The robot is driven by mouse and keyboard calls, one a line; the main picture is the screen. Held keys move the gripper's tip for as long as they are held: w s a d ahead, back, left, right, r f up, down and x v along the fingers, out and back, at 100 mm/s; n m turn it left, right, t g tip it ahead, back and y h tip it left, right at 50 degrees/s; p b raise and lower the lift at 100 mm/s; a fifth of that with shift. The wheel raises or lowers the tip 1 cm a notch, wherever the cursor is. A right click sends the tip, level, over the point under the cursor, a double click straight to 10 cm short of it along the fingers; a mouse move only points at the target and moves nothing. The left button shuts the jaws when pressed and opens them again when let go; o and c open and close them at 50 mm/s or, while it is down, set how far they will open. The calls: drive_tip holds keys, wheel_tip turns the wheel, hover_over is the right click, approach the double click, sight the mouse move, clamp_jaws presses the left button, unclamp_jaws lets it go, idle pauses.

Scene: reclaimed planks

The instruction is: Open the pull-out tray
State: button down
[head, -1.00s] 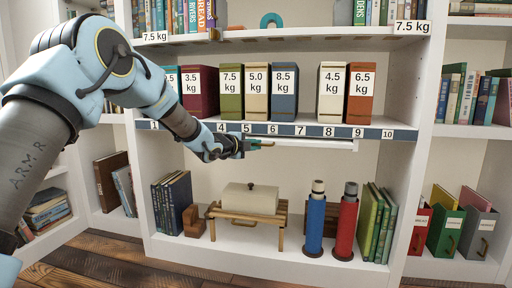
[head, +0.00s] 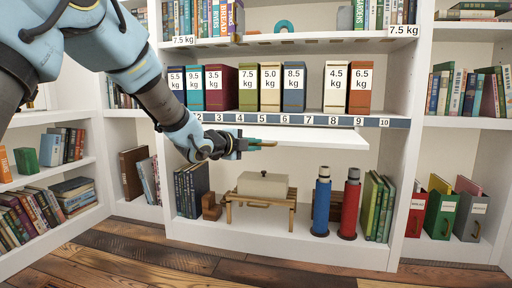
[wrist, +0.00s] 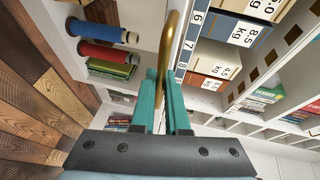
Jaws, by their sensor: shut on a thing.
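The white pull-out tray (head: 318,140) juts out from under the middle shelf, below its numbered strip. My gripper (head: 262,144) is at the tray's front edge, towards its left end. In the wrist view, the teal fingers of my gripper (wrist: 163,95) are shut on a curved brass handle (wrist: 170,45). In the head view the handle is mostly hidden by the fingers. The inside of the tray is not clearly visible.
Weight-labelled binders (head: 270,88) stand on the shelf above the tray. Below are a cream box (head: 263,186) on a wooden rack, a blue cylinder (head: 321,205) and a red cylinder (head: 350,207). The plank floor (head: 130,250) in front is clear.

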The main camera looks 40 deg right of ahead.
drive_tip(key=shift+s+a, duration=0.15)
drive_tip(key=shift+a, duration=0.15)
drive_tip(key=c, duration=1.2)
unclamp_jaws()
drive_tip(key=p+v, duration=0.3)
drive_tip(key=v, duration=0.7)
drive_tip(key=shift+a, duration=0.4)
